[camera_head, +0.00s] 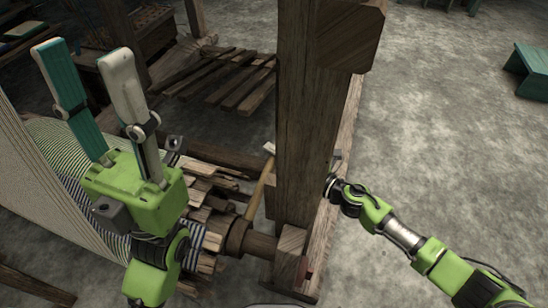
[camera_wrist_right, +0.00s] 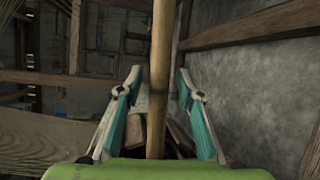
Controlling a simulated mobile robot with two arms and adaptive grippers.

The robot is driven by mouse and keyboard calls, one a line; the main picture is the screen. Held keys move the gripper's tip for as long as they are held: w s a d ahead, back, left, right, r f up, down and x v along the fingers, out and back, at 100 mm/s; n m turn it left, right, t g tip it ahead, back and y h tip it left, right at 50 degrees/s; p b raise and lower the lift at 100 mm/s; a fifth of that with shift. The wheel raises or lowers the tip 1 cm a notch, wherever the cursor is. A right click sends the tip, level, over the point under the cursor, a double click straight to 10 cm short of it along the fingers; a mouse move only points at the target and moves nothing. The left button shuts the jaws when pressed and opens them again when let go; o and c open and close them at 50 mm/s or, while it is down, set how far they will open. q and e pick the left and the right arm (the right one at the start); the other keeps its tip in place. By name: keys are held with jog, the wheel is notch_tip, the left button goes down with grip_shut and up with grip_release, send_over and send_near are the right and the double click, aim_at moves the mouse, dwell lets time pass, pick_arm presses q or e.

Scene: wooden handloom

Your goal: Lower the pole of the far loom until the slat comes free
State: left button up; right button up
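A thin tan pole (camera_head: 259,185) stands tilted beside the thick wooden post in the head view, its lower end near the round beam (camera_head: 247,241). In the right wrist view the pole (camera_wrist_right: 161,60) runs upright through the middle, between the spread fingers of my right gripper (camera_wrist_right: 156,78). Gaps show on both sides of it. In the head view that gripper is hidden behind the post; only its wrist shows. My left gripper (camera_head: 92,85) is raised, open and empty, over the striped cloth. Several wooden slats (camera_head: 205,188) lie by the cloth; which one the pole frees I cannot tell.
The thick post (camera_head: 308,120) stands between the pole and my right forearm. Striped cloth (camera_head: 55,150) stretches at the left. Another slatted frame (camera_head: 225,82) lies behind. The grey floor (camera_head: 450,130) at the right is clear, with a green bench (camera_head: 530,72) at the edge.

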jog(key=shift+w+a, duration=0.15)
jog(key=shift+a, duration=0.1)
grip_shut()
jog(key=shift+m+g, duration=0.5)
jog(key=shift+m, duration=0.2)
jog(key=shift+f+p, duration=0.55)
jog(key=shift+f, duration=1.55)
grip_release()
jog(key=shift+d, duration=0.1)
jog(key=v, duration=1.2)
